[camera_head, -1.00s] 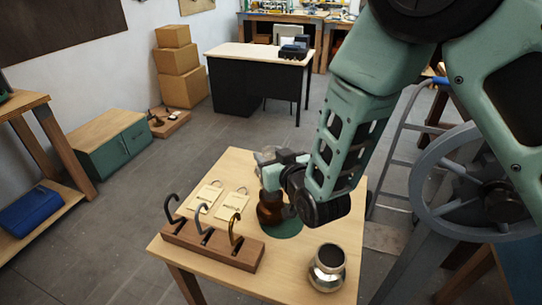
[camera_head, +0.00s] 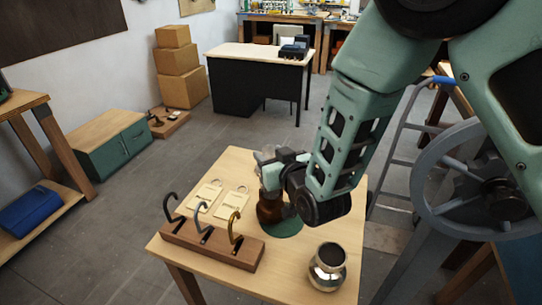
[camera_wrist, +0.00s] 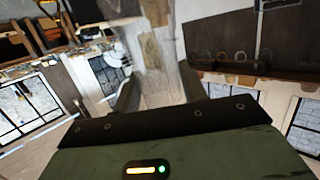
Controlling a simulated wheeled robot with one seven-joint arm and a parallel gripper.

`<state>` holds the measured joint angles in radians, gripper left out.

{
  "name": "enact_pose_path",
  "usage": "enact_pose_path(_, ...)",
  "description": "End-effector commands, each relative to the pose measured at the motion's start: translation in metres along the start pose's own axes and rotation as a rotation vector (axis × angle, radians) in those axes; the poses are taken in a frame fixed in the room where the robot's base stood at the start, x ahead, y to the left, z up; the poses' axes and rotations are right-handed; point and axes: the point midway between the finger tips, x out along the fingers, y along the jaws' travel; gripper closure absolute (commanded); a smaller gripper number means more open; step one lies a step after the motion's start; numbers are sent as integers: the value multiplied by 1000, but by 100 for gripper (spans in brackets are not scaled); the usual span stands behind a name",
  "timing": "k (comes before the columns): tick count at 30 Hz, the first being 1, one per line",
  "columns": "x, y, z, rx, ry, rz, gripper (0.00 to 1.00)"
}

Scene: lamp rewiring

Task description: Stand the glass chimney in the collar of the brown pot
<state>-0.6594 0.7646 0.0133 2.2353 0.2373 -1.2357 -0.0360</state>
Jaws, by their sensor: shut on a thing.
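The brown pot (camera_head: 268,210) stands on a round green mat (camera_head: 287,229) on the light wooden table, partly hidden by my arm. My gripper (camera_head: 268,168) is just above the pot. It is shut on the glass chimney, a clear upright tube that fills the upper middle of the wrist view (camera_wrist: 160,60). In the head view the chimney is small and mostly hidden by my gripper. The pot's collar is hidden too, so I cannot tell whether the chimney's lower end is in it.
A wooden rack (camera_head: 212,245) with three hooks stands at the table's front left. Two cream tags (camera_head: 232,203) lie behind it. A shiny metal pot (camera_head: 327,268) stands at the front right. The table between rack and metal pot is clear.

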Motion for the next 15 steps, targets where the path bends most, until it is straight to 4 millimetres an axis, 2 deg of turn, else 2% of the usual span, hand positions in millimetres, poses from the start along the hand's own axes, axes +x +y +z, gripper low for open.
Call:
enact_pose_path(7, 0, 0, 0, 0, 0, 0, 93)
enact_pose_path(8, 0, 0, 0, 0, 0, 0, 55)
enact_pose_path(10, 0, 0, 0, 0, 0, 0, 35)
enact_pose_path(11, 0, 0, 0, 0, 0, 0, 32)
enact_pose_path(15, 0, 0, 0, 0, 0, 0, 32)
